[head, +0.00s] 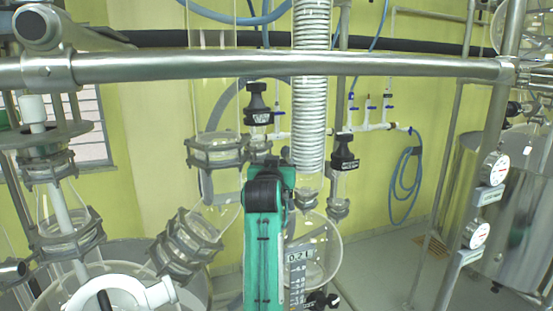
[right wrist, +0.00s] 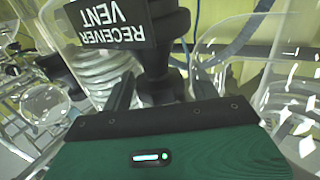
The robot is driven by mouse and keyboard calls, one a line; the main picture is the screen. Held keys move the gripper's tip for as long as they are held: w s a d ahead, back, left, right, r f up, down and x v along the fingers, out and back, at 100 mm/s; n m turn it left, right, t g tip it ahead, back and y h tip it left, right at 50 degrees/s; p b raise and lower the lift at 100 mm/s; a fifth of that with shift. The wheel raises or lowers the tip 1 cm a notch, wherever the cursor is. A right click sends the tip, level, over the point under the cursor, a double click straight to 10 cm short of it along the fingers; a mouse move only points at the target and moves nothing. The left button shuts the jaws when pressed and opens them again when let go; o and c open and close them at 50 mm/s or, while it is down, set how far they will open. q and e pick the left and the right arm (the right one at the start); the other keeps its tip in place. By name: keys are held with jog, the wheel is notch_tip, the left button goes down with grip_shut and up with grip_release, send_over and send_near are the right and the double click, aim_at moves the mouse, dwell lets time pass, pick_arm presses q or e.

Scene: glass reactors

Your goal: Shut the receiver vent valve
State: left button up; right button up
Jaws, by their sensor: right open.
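The receiver vent valve (right wrist: 165,45) is black. Its tag (right wrist: 105,22) reads "RECEIVER VENT" upside down in the right wrist view. My right gripper (right wrist: 160,84) is open, with one dark finger on each side of the valve's narrow lower part; I cannot tell whether either finger touches it. In the head view my green right arm rises through the middle and its fingers are not visible. Two similar black valves show there, one left of the coil (head: 258,103) and one right of it (head: 344,152); their tags are too small to read. My left gripper is not in view.
A white coiled condenser (head: 310,90) hangs beside the valves, above a round glass flask (head: 325,255). A metal rail (head: 400,66) crosses in front. Clamped glass joints (head: 215,150) stand left of my arm. Gauges (head: 494,169) are at the right.

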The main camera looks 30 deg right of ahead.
jog(key=shift+s+d+n+t+y, duration=0.1)
jog(key=shift+n+t+y, duration=0.5)
jog(key=shift+y, duration=0.1)
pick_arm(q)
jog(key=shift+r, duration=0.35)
pick_arm(e)
jog(key=shift+n+t+y, duration=1)
jog(key=shift+n+y, duration=0.4)
jog(key=shift+y, duration=0.5)
jog(key=c, duration=0.8)
jog(key=shift+o, duration=0.2)
jog(key=shift+a+m+g+h, duration=0.2)
jog(key=shift+m+g+h, duration=0.6)
jog(key=shift+m+h, duration=0.5)
jog(key=shift+m+g+h, duration=0.4)
jog(key=shift+g+h, duration=0.1)
jog(key=shift+h, duration=0.5)
jog(key=shift+f+m+g+h+b, duration=0.15)
jog(key=shift+m+g+h+b, duration=0.7)
jog(key=shift+b, duration=0.2)
pick_arm(q)
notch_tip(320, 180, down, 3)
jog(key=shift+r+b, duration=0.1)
jog(key=shift+b, duration=0.25)
pick_arm(e)
jog(key=shift+d+m+g+h, duration=0.1)
jog(key=shift+m+g+h, duration=0.25)
jog(key=shift+g+h, duration=0.1)
